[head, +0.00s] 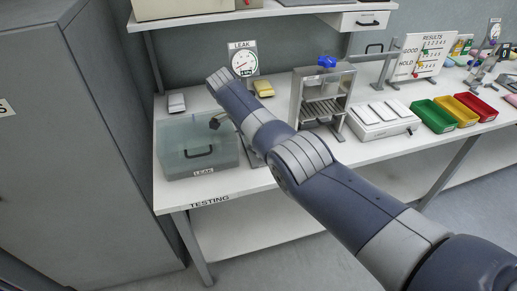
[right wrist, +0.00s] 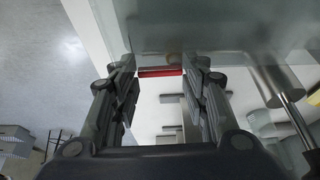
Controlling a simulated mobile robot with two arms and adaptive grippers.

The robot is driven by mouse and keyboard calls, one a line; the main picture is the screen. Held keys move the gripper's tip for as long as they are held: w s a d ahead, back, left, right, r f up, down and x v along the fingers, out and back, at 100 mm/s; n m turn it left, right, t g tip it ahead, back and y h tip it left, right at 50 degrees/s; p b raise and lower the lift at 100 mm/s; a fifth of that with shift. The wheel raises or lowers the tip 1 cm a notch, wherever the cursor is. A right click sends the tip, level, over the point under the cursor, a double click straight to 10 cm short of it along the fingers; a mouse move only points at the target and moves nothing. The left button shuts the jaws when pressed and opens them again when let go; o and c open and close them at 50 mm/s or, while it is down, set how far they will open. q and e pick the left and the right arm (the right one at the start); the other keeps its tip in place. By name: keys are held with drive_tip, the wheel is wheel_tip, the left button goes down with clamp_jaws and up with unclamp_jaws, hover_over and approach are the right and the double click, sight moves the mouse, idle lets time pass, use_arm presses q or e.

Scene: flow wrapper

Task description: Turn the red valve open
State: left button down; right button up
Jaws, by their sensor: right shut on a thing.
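The red valve (right wrist: 160,72) shows in the right wrist view as a short red bar. My right gripper (right wrist: 160,78) is shut on it, with one finger at each end of the bar. In the head view my right arm reaches across the testing table to the clear leak box (head: 178,150), which has a dark handle on its front. The arm hides the valve there, and the gripper is mostly hidden behind the arm. How far the valve is turned I cannot tell. My left gripper is in neither view.
A leak gauge (head: 243,60) stands behind my arm. A metal rack (head: 297,98), a white tray unit (head: 382,129) and green (head: 432,116), yellow (head: 456,110) and red (head: 477,107) bins stand to the right. A grey cabinet (head: 70,150) stands close on the left.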

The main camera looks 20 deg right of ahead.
drive_tip(key=shift+o, duration=0.2)
drive_tip(key=shift+c, duration=0.2)
drive_tip(key=o, duration=1.1)
drive_tip(key=shift+r, duration=0.15)
drive_tip(key=v, duration=1.1)
drive_tip(key=shift+a+r, duration=0.15)
drive_tip(key=shift+r, duration=0.2)
